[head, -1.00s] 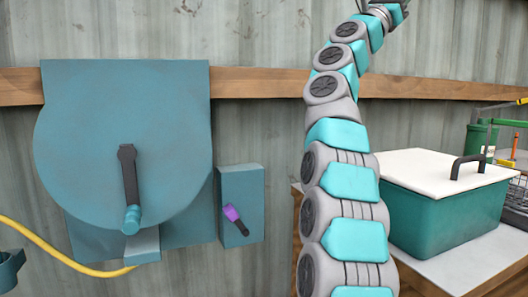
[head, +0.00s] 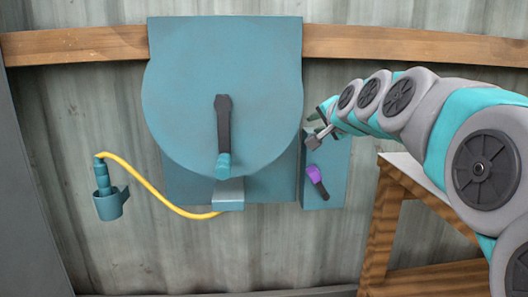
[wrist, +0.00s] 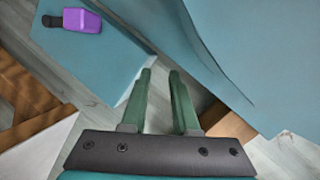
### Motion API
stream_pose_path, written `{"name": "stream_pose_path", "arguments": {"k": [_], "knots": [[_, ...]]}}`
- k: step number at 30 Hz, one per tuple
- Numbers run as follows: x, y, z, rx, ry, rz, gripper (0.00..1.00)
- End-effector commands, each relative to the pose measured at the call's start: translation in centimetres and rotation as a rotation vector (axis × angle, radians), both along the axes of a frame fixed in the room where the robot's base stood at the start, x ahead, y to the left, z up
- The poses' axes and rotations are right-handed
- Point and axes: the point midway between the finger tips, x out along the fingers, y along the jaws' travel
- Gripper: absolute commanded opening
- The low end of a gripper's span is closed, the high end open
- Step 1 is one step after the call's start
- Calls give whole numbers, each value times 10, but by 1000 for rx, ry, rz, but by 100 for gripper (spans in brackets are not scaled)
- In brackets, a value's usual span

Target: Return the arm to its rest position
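My arm reaches in from the right in the head view. My gripper (head: 316,125) is at its end, in front of the upper part of a teal wall box (head: 338,160). The box carries a purple-handled lever (head: 318,180), below my gripper and apart from it. In the wrist view, the two green fingers of my gripper (wrist: 160,78) stand apart with nothing between them. The purple lever (wrist: 82,20) lies at upper left there, clear of the fingers.
A round teal hose reel (head: 190,110) with a dark crank (head: 223,125) is left of my gripper. A yellow hose (head: 155,190) runs to a nozzle in a holder (head: 110,204). A wooden-framed table (head: 378,230) stands at right, below my arm.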

Motion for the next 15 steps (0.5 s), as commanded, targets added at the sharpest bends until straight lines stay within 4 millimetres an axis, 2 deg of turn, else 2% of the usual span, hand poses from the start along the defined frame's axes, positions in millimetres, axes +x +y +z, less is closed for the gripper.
{"name": "stream_pose_path", "arguments": {"k": [1, 6, 9, 11, 15], "knots": [[-18, 8, -29, -55, 66, 36, 28], [-84, 23, -124, -240, 293, 172, 28], [-130, 26, -177, -337, 428, 259, 28], [-160, 26, -206, -390, 507, 313, 28], [-235, 19, -268, -504, 691, 442, 28]]}}
